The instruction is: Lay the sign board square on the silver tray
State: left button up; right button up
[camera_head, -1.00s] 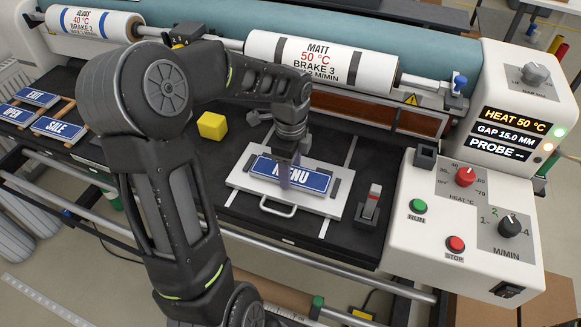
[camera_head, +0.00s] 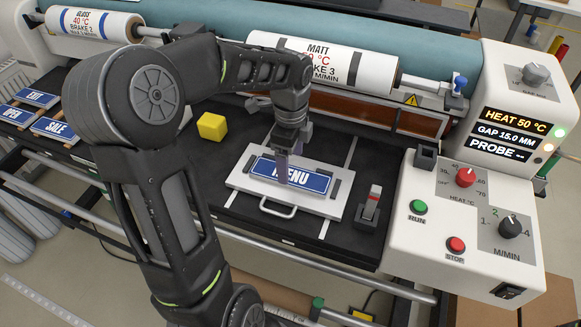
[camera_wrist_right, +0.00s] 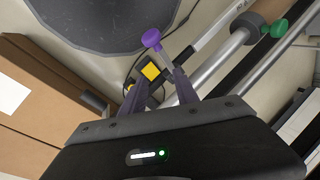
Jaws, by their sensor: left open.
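The blue sign board reading MENU (camera_head: 315,182) lies flat on the silver tray (camera_head: 241,181) in the head view. Its long edges look roughly parallel to the tray's, with tray showing all round. My left gripper (camera_head: 284,172) is open, its purple fingers just above the sign's middle and hiding part of the lettering. I cannot tell whether a fingertip touches the board. My right gripper (camera_wrist_right: 158,95) shows in its wrist view with its purple fingers apart and nothing between them.
A yellow cube (camera_head: 212,126) stands left of the tray. Other signs (camera_head: 53,129) lie at far left. Rollers (camera_head: 320,66) run behind.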

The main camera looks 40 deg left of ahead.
aim_at(290, 175)
pick_arm(q)
notch_tip(290, 175, up, 8)
jog(key=shift+r, duration=0.25)
dwell(1.8)
